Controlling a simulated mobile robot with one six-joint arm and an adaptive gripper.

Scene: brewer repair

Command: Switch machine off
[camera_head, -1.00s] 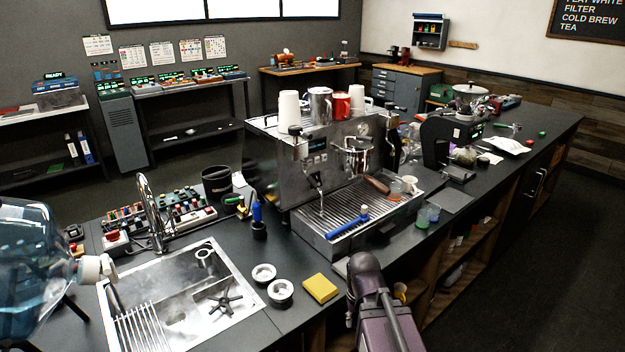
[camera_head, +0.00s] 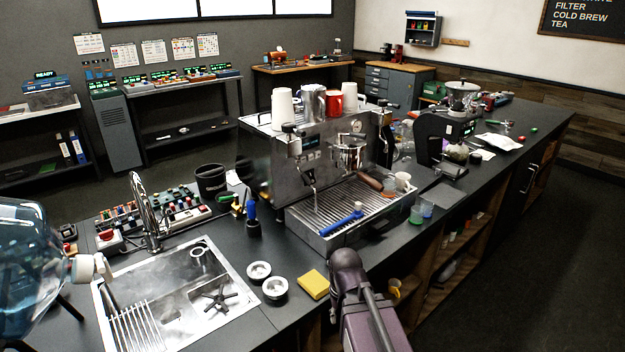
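The espresso machine (camera_head: 268,170) stands on the dark counter in the middle of the view. It is a steel machine with a drip tray (camera_head: 345,217), a portafilter with a brown handle (camera_head: 369,181) and a small display (camera_head: 311,155) on its front. A blue-handled tool (camera_head: 343,222) lies across the drip tray. Cups and a steel jug stand on its top. No power switch can be made out at this size. My arm rises from the bottom edge, in front of the counter; my gripper is not visible.
A sink (camera_head: 185,290) with a tap (camera_head: 144,205) is at the lower left, beside a large water bottle (camera_head: 30,270). A yellow sponge (camera_head: 314,284) and two round white-rimmed items lie near the front edge. A control panel with coloured buttons (camera_head: 180,208) is behind the sink. A grinder (camera_head: 440,140) stands right of the machine.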

